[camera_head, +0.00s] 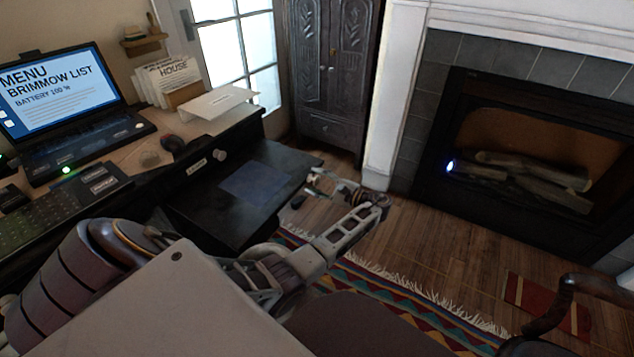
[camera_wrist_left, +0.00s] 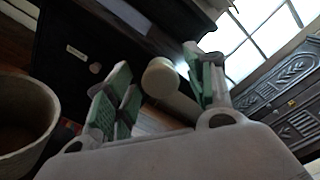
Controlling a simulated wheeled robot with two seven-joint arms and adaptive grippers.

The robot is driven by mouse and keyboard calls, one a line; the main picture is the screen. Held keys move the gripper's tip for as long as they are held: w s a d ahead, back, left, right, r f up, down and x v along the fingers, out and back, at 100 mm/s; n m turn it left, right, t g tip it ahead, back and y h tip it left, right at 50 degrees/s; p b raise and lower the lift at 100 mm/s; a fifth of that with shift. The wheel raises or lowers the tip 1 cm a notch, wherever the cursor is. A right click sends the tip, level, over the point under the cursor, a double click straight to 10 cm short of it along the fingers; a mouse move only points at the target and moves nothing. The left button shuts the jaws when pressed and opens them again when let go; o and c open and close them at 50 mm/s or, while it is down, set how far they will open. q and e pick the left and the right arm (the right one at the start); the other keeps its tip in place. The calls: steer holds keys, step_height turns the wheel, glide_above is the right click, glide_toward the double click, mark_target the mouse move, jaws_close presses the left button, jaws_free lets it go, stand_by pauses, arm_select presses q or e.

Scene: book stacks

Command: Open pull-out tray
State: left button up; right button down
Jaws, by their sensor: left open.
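The black pull-out tray (camera_head: 285,163) stands out from the desk's front at a lower level, with a bluish panel on its top. My left gripper (camera_head: 318,184) is at the tray's outer right end, with its arm coming in from below. In the left wrist view the gripper (camera_wrist_left: 160,90) is open, its green-padded fingers apart. A round cream knob (camera_wrist_left: 160,78) on a thick stem shows between the fingers; I cannot tell whether they touch it. A drawer front with a pale label (camera_head: 195,167) and small knob (camera_head: 220,155) is above the tray. My right gripper is not in view.
The desk holds a laptop (camera_head: 68,95), a mouse (camera_head: 173,143) and papers (camera_head: 215,102). A dark cabinet (camera_head: 328,70) and a fireplace (camera_head: 530,150) stand behind. A chair armrest (camera_head: 560,310) is at lower right. A pale bin (camera_wrist_left: 25,125) is left in the wrist view.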

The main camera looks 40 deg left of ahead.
arm_select(q)
steer(key=w+d, duration=0.1)
steer(key=d, duration=1)
steer(key=shift+w+d, duration=0.15)
steer(key=shift+d, duration=0.25)
stand_by(0.3)
